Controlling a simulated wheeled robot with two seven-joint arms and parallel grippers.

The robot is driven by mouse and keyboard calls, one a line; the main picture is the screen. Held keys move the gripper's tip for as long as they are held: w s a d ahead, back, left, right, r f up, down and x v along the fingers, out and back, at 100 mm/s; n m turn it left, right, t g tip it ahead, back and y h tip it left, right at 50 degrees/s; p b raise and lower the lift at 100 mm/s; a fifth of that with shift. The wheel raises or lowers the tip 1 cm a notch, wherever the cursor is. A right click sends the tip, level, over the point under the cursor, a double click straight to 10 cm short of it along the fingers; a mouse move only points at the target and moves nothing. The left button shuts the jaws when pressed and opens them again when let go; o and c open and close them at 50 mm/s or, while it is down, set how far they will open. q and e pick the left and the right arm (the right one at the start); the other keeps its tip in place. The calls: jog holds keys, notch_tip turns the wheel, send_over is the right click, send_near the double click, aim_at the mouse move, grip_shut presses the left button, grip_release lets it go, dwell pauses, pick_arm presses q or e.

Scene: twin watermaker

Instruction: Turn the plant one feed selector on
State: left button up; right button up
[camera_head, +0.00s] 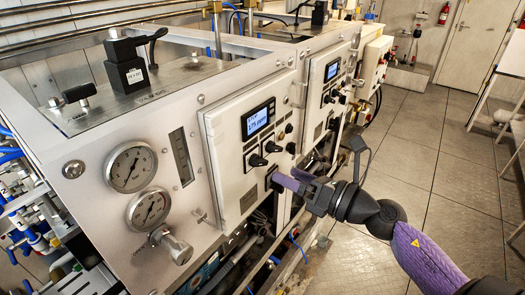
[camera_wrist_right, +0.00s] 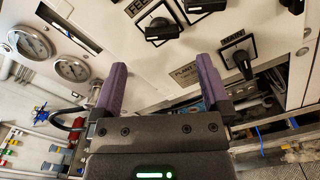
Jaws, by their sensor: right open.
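The plant one panel (camera_head: 225,140) is a white cabinet door with a lit display (camera_head: 257,119). Below the display is the feed selector (camera_head: 257,160), a black rotary knob on a dark plate. In the right wrist view the feed selector (camera_wrist_right: 161,30) sits beyond the fingers at the top, with part of its "FEED" label showing. I cannot tell its setting. My right gripper (camera_head: 287,181) is close to the panel's lower right; its purple fingers are apart and empty in the right wrist view (camera_wrist_right: 162,66). They appear below the feed selector, apart from it. My left gripper is not in view.
Another black knob (camera_wrist_right: 203,4) is right of the feed selector. The main switch (camera_wrist_right: 241,61) is right of my fingers. Two round gauges (camera_head: 140,188) and a valve knob (camera_head: 172,246) are left of the panel. A second panel (camera_head: 328,85) stands behind; the tiled floor (camera_head: 430,185) is clear.

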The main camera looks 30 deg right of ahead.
aim_at(264, 164)
jog(key=p+x, duration=0.1)
jog(key=x, duration=0.4)
jog(key=shift+w, duration=0.2)
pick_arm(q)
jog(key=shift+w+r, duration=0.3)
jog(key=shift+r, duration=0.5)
pick_arm(e)
jog(key=shift+w+a, duration=0.1)
jog(key=shift+w, duration=0.1)
